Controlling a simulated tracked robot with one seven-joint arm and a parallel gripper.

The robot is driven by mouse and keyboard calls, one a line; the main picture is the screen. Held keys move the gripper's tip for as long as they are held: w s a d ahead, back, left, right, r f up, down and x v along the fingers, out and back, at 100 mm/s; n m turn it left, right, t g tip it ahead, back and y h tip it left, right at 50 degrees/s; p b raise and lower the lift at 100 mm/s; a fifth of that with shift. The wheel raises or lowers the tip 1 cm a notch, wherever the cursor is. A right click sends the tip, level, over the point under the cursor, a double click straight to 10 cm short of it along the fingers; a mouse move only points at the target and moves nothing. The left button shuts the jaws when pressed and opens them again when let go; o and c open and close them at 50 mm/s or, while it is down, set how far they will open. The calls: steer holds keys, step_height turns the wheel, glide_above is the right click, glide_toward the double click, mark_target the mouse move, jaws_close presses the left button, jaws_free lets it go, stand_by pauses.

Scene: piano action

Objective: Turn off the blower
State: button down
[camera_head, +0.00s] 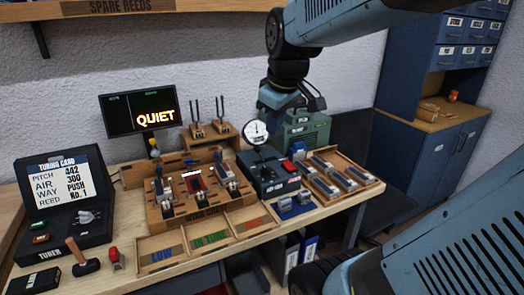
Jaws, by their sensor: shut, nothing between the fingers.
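A dark box with a round white dial gauge (256,132) stands at the right of the workbench. The box (268,180) carries a red switch (290,167) on its top right; its position is too small to tell. A green box (308,128) stands behind it at the back of the bench. I cannot tell for certain which of the two is the blower. My gripper (316,100) is shut and empty. It hangs above or in front of the green box's top, behind and right of the gauge; contact cannot be told.
A monitor (139,111) reads QUIET. Tuning forks (208,118) stand behind the wooden reed fixture (195,195). A tray of reed blocks (343,174) lies right of the dark box. A tuning-card case (62,205), hammer (82,258) and sorting tray (205,238) fill the left and front.

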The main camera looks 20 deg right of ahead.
steer(key=w+d+f+n+g, duration=0.1)
steer(key=w+d+f+n, duration=0.2)
steer(key=w+d+n, duration=0.4)
steer(key=n+g, duration=0.2)
steer(key=n, duration=0.4)
glide_above(288, 163)
steer(key=s, duration=0.2)
step_height(288, 163, down, 6)
steer(key=shift+d+r, duration=0.1)
steer(key=shift+r, duration=0.1)
steer(key=shift+f, duration=0.1)
steer(key=f, duration=0.4)
steer(key=w+f, duration=0.1)
steer(key=f, duration=0.8)
steer(key=shift+w+f, duration=0.3)
steer(key=shift+f, duration=0.05)
